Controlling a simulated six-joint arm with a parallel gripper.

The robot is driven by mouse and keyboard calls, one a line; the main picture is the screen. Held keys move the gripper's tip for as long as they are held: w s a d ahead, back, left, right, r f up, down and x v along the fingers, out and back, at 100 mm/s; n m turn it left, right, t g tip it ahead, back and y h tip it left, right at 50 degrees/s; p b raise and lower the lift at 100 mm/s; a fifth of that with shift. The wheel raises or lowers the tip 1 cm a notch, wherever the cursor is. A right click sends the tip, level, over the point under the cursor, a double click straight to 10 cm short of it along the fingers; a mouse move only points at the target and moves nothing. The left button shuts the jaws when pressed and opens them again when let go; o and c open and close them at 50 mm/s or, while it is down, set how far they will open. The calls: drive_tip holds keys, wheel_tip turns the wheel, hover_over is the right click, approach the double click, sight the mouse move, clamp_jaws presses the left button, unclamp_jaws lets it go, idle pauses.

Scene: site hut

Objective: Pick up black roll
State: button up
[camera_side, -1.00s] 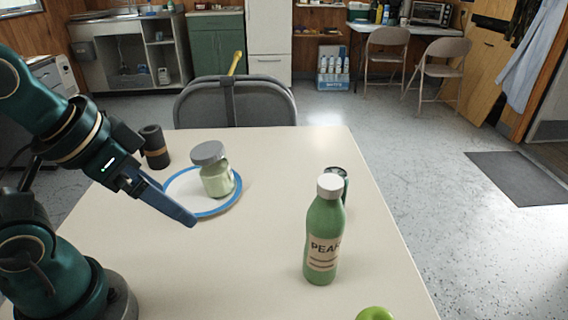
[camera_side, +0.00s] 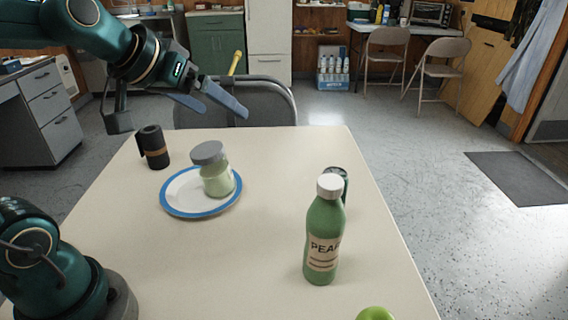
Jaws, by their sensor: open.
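My gripper (camera_side: 220,112) is open and empty, raised in the air above the far edge of the table. In the picture it is up and to the right of the roll, with its two blue-grey fingers spread and pointing to the right.
A white plate with a blue rim (camera_side: 183,212) bears a tilted grey-lidded jar (camera_side: 215,172), right of the roll. A green bottle (camera_side: 323,235) stands on the right, a dark can (camera_side: 341,178) behind it. A green apple (camera_side: 375,313) is at the front edge.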

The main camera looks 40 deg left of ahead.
drive_tip(key=w+a+n+t+y, duration=0.1)
drive_tip(key=w+a+n+y, duration=0.25)
drive_tip(key=a, duration=0.65)
drive_tip(key=n+g+y, duration=0.4)
drive_tip(key=n+y, duration=0.2)
drive_tip(key=y, duration=0.2)
hover_over(151, 141)
drive_tip(key=a, duration=0.1)
wheel_tip(151, 141, down, 3)
drive_tip(key=shift+h, duration=0.35)
drive_tip(key=f, duration=1.4)
drive_tip(key=shift+w, duration=0.25)
drive_tip(key=shift+x, duration=2.55)
drive_tip(key=shift+f, duration=0.1)
drive_tip(key=c, duration=1.5)
